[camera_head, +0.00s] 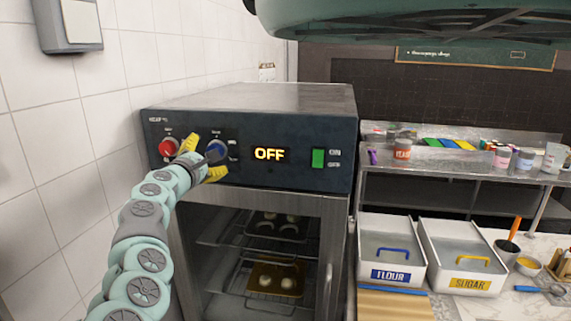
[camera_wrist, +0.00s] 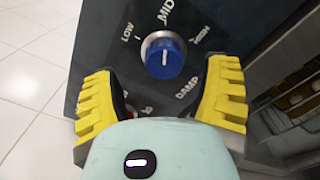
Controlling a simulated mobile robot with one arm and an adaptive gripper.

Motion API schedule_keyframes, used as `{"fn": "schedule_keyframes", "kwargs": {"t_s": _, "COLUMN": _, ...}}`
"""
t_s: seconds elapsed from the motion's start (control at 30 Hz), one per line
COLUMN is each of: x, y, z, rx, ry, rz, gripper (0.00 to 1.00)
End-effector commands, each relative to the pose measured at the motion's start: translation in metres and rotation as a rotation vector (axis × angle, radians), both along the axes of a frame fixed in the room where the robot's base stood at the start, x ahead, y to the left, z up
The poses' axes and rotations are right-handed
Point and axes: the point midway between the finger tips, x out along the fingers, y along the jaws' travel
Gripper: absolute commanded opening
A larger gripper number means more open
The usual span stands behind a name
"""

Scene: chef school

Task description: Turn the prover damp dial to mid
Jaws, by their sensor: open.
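The damp dial (camera_head: 217,149) is a blue knob on the prover's dark front panel, partly hidden by my gripper in the head view. In the wrist view the damp dial (camera_wrist: 164,57) has a grey collar and a short white line. The line stands nearly upright in the picture, toward the MID label (camera_wrist: 167,11). LOW lies to its left, HIGH to its right and DAMP below right. My gripper (camera_wrist: 163,92) is open, its yellow fingers apart, below the knob in the wrist view. In the head view my gripper (camera_head: 204,158) is at the dial. Contact cannot be told.
A red dial (camera_head: 168,148) is just left of my gripper. The prover's display (camera_head: 269,154) reads OFF, beside a green switch (camera_head: 318,158). The prover's glass door (camera_head: 262,262) is below. A tiled wall (camera_head: 50,130) stands close on the left.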

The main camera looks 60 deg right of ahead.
Motion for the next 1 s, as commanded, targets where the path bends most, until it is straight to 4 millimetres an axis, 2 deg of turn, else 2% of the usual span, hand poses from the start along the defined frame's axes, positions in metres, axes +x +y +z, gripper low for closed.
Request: {"fn": "schedule_keyframes", "kwargs": {"t_s": 1.0, "x": -0.03, "y": 0.065, "z": -0.005, "rx": 0.008, "ry": 0.011, "rz": -0.004, "gripper": 0.75}}
